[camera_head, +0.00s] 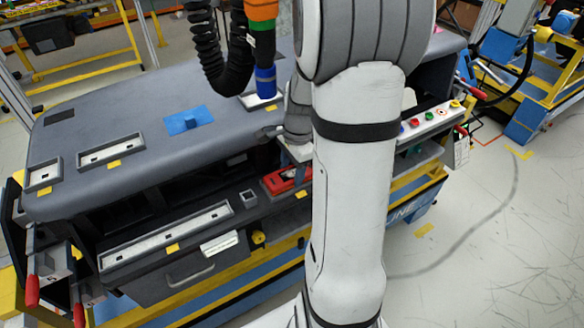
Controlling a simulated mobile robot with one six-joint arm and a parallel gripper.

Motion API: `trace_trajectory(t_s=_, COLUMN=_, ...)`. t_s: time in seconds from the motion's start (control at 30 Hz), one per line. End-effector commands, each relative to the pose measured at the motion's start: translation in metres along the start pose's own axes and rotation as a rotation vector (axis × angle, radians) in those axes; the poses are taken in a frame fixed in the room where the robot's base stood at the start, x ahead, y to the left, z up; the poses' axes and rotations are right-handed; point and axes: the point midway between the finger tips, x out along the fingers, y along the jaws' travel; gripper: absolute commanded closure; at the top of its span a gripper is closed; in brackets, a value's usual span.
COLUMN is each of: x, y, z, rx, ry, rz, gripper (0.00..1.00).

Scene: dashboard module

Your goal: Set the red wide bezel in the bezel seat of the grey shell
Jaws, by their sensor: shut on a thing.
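The grey shell (100,130) is a large dark dashboard body that fills the left and middle of the head view. The red wide bezel (277,184) is at its front face, right of a small square opening. My gripper (298,164) is just above and at the right part of the bezel, shut on it. My white arm stands in front and hides the bezel's right end and much of the gripper. I cannot tell whether the bezel touches the bezel seat, which is not clearly visible behind it.
A long pale-floored recess (165,236) with a grey rim runs along the shell's front left. A panel with coloured buttons (428,119) is right of my arm. A yellow frame and blue base run below; open floor lies right.

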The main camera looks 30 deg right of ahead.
Motion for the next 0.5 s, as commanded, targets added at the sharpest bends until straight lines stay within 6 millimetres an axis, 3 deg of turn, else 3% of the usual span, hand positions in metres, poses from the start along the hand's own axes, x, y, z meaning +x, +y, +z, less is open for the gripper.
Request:
trace_trajectory(t_s=0.13, x=-0.0005, y=0.0, z=0.0, rx=0.0, ry=0.0, rz=0.0, gripper=0.72)
trace_trajectory(t_s=0.17, x=-0.0005, y=0.0, z=0.0, rx=0.0, ry=0.0, rz=0.0, gripper=0.45)
trace_trajectory(t_s=0.43, x=-0.0005, y=0.0, z=0.0, rx=0.0, ry=0.0, rz=0.0, gripper=0.23)
trace_trajectory(t_s=0.5, x=-0.0005, y=0.0, z=0.0, rx=0.0, ry=0.0, rz=0.0, gripper=0.22)
